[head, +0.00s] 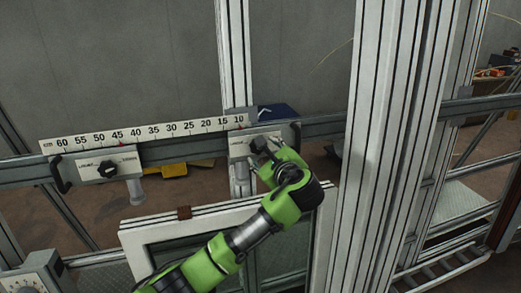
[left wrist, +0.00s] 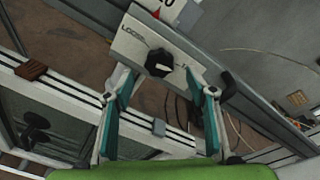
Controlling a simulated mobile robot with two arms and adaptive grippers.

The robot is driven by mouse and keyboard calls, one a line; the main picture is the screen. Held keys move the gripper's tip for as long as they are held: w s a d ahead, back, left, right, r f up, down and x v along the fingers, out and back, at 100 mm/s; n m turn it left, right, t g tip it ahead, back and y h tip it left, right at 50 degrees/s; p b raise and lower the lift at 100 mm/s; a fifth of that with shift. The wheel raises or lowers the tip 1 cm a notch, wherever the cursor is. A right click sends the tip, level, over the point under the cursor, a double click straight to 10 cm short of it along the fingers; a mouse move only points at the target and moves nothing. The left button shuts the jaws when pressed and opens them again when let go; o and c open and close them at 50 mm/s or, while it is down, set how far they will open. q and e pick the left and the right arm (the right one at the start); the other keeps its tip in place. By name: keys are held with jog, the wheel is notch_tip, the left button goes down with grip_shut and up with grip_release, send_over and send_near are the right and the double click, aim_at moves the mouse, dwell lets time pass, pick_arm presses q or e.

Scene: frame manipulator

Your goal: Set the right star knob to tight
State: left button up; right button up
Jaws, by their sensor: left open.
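The right star knob (head: 258,146) is a dark knob on a pale plate (head: 238,148) on the rail, near the low end of the ruler. In the left wrist view the black knob (left wrist: 158,62) shows a small white mark, with lettering like "LOOSE" to its left and a partly hidden label to its right. My left gripper (head: 262,161) is at this plate. In the left wrist view its teal-padded fingers (left wrist: 163,88) are apart, with the knob ahead between their tips and nothing visibly gripped. My right gripper is not in view.
A similar plate with another black star knob (head: 107,169) sits farther left on the rail. A numbered ruler (head: 155,132) runs above. A white-framed window (head: 150,226) stands below, and tall white profiles (head: 385,130) rise to the right of my left gripper.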

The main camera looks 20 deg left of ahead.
pick_arm(q)
jog(key=v, duration=0.7)
jog(key=shift+s+d, duration=0.1)
